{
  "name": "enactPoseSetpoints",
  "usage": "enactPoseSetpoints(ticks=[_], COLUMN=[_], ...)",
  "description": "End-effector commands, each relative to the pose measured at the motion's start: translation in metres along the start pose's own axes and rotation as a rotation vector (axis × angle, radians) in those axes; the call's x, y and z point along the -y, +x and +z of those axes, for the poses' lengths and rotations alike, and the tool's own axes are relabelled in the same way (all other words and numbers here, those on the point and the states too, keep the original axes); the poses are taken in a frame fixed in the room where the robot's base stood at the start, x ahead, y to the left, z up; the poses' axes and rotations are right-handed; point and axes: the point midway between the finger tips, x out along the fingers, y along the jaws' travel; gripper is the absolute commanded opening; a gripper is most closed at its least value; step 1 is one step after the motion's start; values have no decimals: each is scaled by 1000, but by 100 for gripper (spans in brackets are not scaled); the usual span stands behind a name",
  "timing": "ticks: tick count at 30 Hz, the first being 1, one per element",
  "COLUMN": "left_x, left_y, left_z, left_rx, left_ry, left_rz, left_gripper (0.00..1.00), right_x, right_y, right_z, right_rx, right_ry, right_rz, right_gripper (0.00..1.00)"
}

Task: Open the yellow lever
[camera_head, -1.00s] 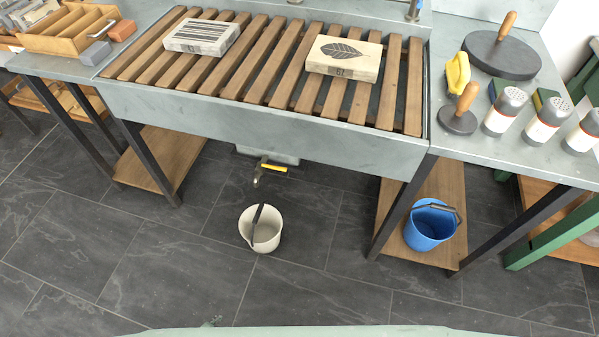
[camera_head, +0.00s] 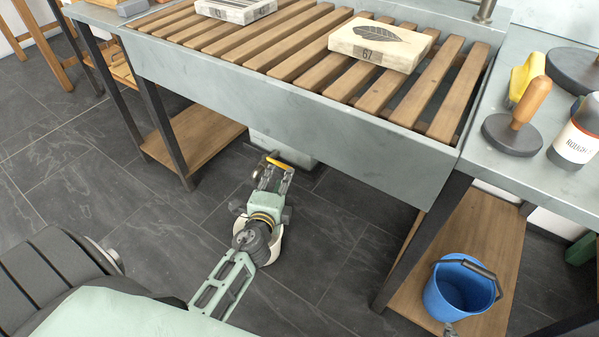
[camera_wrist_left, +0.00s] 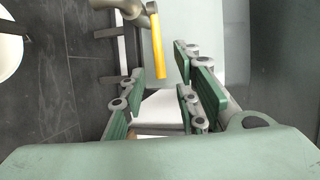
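The yellow lever (camera_head: 277,162) sits on the tap under the sink trough, partly hidden by my left gripper in the head view. In the left wrist view the yellow lever (camera_wrist_left: 158,50) is a straight bar beside the metal tap (camera_wrist_left: 122,6). The lever shows in line with the gap, near the fingertips; contact is not visible. My right gripper is not clearly seen.
A pale bucket (camera_head: 274,250) stands on the floor under my left arm, mostly hidden. The trough (camera_head: 280,110) overhangs the tap. A table leg (camera_head: 420,245) and a blue bucket (camera_head: 452,296) on a low shelf stand to the right. Floor left of the arm is clear.

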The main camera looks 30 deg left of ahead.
Motion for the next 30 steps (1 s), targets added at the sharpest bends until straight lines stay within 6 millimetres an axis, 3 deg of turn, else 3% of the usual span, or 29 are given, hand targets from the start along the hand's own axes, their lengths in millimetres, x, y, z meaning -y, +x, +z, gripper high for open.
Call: enactPoseSetpoints(ticks=[9,13,25,30], left_x=[-1,-1,-1,-1], left_y=[51,64,72,72], left_z=[0,-1,-1,-1], left_rx=[-1,-2,-2,-2], left_ry=[-1,-3,-4,-4], left_rz=[1,2,3,4], left_gripper=[29,29,29,14], right_x=[5,7,8,8], right_y=[5,5,3,3], right_z=[-38,-55,-65,-65], right_rx=[-167,-239,-282,-282], right_ry=[-4,-5,-5,-5], right_rz=[-10,-13,-16,-15], right_gripper=[40,40,40,40])
